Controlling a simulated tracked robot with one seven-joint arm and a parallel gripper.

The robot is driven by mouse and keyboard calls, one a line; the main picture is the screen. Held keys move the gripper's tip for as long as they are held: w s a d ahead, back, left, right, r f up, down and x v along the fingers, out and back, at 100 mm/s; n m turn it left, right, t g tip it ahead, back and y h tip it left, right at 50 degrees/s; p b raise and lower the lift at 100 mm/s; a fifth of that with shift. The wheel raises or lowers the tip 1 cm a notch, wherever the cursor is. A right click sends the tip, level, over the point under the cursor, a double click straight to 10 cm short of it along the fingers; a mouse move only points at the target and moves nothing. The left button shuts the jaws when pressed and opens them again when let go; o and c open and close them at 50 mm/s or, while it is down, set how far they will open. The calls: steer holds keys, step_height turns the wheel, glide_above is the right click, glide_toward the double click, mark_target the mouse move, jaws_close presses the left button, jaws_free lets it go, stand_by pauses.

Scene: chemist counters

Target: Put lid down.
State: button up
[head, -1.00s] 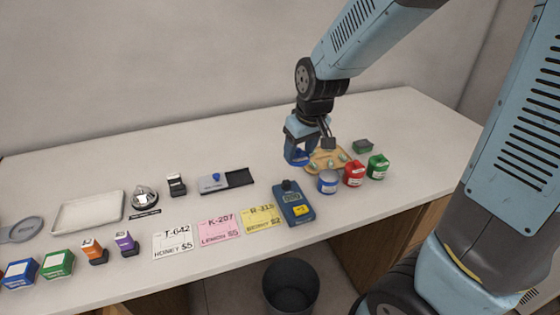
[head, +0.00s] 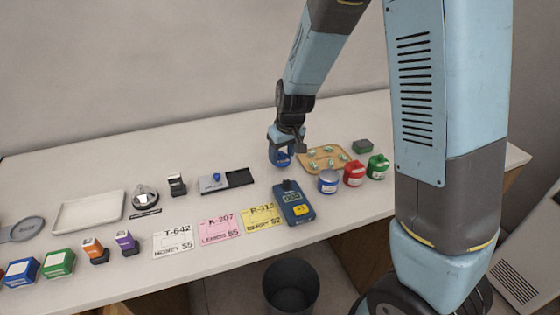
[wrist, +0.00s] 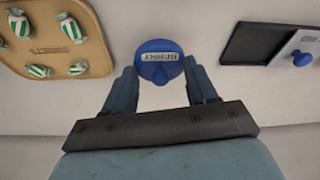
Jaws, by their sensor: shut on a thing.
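The blue lid (wrist: 158,62) with a white label is held between the fingers of my gripper (wrist: 160,85) in the wrist view. In the head view my gripper (head: 280,158) is low over the counter, left of the wooden tray, with the blue lid (head: 281,160) at its fingertips. I cannot tell whether the lid touches the counter. The blue jar (head: 328,182) stands in front of the wooden tray, to the right of my gripper.
The wooden tray (head: 347,155) holds several wrapped green-and-white sweets. Red (head: 354,173) and green (head: 377,166) containers stand right of the blue jar. A grey-and-black slide box (head: 228,180) lies left of my gripper. A blue handheld device (head: 294,202) lies in front.

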mark_target(283, 159)
steer(key=shift+w+a+f, duration=0.1)
steer(key=shift+w+f, duration=0.15)
steer(key=shift+f, duration=0.25)
step_height(283, 159, down, 3)
steer(key=shift+r, duration=0.15)
steer(key=shift+s+f, duration=0.15)
steer(key=shift+f, duration=0.15)
